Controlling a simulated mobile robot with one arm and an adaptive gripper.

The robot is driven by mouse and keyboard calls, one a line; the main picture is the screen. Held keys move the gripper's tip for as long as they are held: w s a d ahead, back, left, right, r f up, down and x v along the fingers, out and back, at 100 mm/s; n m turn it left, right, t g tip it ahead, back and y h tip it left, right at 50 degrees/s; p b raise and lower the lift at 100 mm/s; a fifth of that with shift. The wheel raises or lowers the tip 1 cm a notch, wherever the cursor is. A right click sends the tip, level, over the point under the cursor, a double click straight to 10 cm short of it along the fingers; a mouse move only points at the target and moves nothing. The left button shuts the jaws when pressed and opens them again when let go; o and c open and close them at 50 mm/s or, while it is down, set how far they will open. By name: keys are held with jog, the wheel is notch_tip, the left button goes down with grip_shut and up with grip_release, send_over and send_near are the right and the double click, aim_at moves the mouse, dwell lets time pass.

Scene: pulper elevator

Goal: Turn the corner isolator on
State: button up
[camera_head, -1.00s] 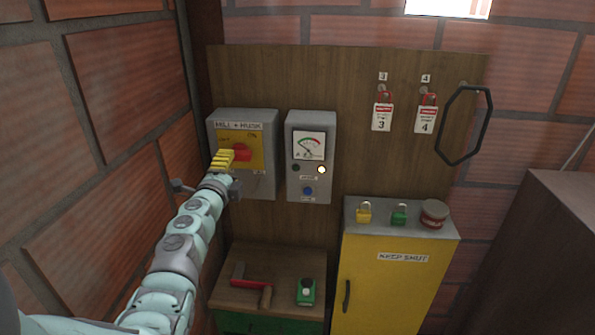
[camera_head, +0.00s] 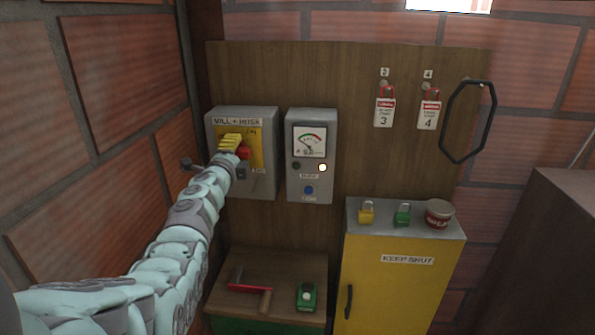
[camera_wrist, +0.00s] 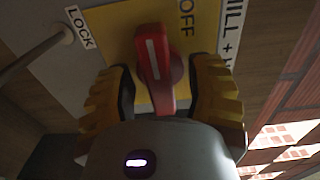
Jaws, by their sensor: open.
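The corner isolator (camera_head: 266,180) is a grey box on the wooden board at the left, labelled "MILL + HUSK". Its yellow plate and red rotary handle (camera_wrist: 155,62) show close up in the wrist view, with the words "OFF" and "LOCK" near it. My gripper (camera_wrist: 165,90) has yellow ribbed fingers, one on each side of the red handle. They stand open, and I cannot tell whether either touches the handle. In the head view my gripper (camera_head: 230,143) covers part of the yellow plate and handle.
A grey meter box (camera_head: 310,180) with a lit lamp hangs just right of the isolator. Tags 3 (camera_head: 385,112) and 4 (camera_head: 429,115) hang further right. A yellow cabinet (camera_head: 395,285) bears padlocks and a tin. The brick wall (camera_head: 90,90) is close on the left.

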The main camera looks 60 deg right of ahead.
jog(key=shift+o, duration=0.2)
grip_shut()
jog(key=shift+f+m, duration=0.1)
jog(key=shift+m, duration=0.2)
jog(key=m, duration=0.4)
jog(key=shift+s+b, duration=0.1)
jog(key=shift+b, duration=0.3)
jog(key=m+b, duration=0.1)
jog(key=m, duration=0.4)
jog(key=shift+f, duration=0.1)
jog(key=m+b, duration=0.1)
jog(key=m, duration=0.3)
jog(key=shift+m+b, duration=0.6)
jog(key=shift+m, duration=1.5)
